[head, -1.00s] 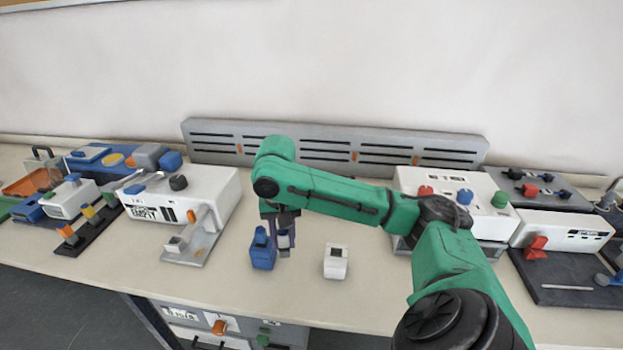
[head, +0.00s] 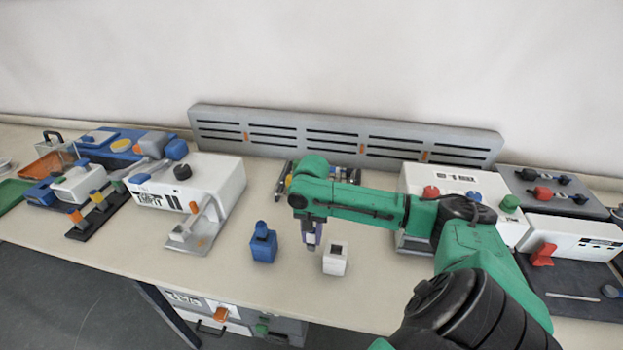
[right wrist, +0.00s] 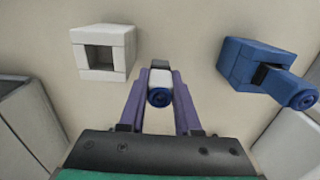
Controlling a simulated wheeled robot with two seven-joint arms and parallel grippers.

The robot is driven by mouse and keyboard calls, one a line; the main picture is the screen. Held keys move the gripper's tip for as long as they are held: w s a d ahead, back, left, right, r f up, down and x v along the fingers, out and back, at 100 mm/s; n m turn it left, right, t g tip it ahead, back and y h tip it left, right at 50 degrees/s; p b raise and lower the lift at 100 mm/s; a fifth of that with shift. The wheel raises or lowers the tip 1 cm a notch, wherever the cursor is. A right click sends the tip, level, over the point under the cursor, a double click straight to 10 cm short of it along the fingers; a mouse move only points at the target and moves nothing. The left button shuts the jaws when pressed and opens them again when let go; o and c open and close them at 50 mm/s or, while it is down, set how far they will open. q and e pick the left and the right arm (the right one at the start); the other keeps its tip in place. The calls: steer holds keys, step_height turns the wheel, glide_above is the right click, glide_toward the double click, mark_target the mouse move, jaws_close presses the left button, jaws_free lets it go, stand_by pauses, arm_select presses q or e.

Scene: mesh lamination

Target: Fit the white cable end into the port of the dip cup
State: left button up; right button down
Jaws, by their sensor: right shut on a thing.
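A white box-shaped cup (head: 335,264) with a dark square opening stands upright on the table and looks like the dip cup. It also shows at the upper left of the right wrist view (right wrist: 118,57). My right gripper (head: 311,243) points down just left of this cup and apart from it. In the right wrist view, the purple fingers (right wrist: 159,82) are shut on a small white piece with a blue round end, the white cable end (right wrist: 159,78). The fingers hide much of it in the head view. My left gripper is not in view.
A blue block with a blue knob-like top (head: 263,246) stands left of my right gripper. A white machine (head: 190,190) is farther left, another white machine (head: 415,185) right. A slotted grey rail (head: 345,138) lines the back. The table front is clear.

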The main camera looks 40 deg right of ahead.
mark_target(311, 244)
steer(key=shift+f, duration=1.75)
steer(key=c, duration=0.9)
jaws_free()
steer(key=shift+a, duration=0.1)
